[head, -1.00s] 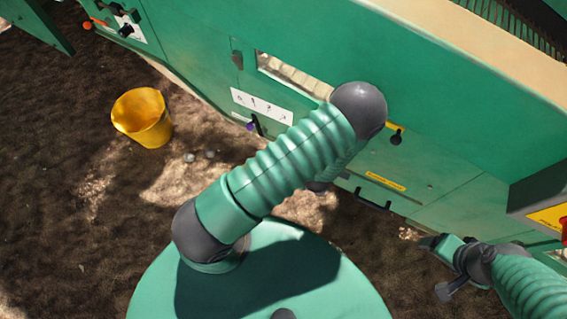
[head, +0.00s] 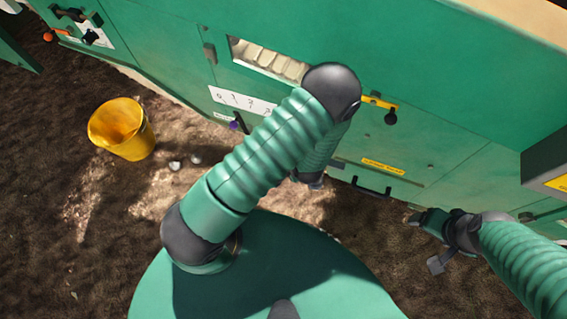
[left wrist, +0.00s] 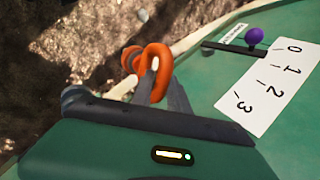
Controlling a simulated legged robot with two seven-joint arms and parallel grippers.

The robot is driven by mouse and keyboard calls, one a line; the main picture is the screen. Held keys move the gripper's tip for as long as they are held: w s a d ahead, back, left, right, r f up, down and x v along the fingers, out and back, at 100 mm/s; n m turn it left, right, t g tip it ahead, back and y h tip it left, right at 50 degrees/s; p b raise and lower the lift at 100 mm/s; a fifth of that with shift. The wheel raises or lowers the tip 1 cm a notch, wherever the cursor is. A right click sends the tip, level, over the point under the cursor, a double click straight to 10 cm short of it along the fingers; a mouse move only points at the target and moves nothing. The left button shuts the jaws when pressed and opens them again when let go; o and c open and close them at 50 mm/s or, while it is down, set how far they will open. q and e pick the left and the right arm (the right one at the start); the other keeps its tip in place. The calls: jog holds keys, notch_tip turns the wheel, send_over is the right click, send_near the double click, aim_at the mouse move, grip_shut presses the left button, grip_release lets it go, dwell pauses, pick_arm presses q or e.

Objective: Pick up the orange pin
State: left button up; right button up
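The orange pin (left wrist: 152,66) shows in the left wrist view as a thick orange loop at the tips of my left gripper (left wrist: 158,82). The dark fingers are close together around part of it, and the gripper looks shut on it. In the head view my left gripper and the pin are hidden behind my left arm. My right gripper (head: 430,226) is at the lower right of the head view, low in front of the green machine and apart from it. Its finger gap is not clear.
The green machine (head: 440,85) fills the back. It bears a white 0-to-3 scale (head: 240,99) with a purple knob (head: 234,125), and a black handle (head: 371,188). A yellow bucket (head: 121,128) stands on the soil at left, beside small pale pieces (head: 175,165). An orange knob (head: 48,37) shows far left.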

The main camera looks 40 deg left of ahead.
pick_arm(q)
jog(key=shift+s+a+f, duration=0.1)
jog(key=shift+a, duration=0.15)
jog(key=shift+c, duration=1.2)
jog(key=shift+a+f, duration=0.15)
jog(key=shift+a, duration=0.1)
grip_shut()
jog(key=shift+d, duration=0.35)
jog(key=shift+r, duration=0.35)
notch_tip(320, 180, up, 9)
jog(key=p, duration=0.6)
jog(key=shift+a, duration=0.1)
jog(key=shift+r, duration=0.35)
pick_arm(e)
jog(key=w+v, duration=0.1)
jog(key=v, duration=0.5)
jog(key=shift+a+r, duration=0.25)
jog(key=shift+a, duration=0.25)
pick_arm(q)
jog(key=shift+f, duration=0.1)
pick_arm(e)
jog(key=shift+w, duration=0.15)
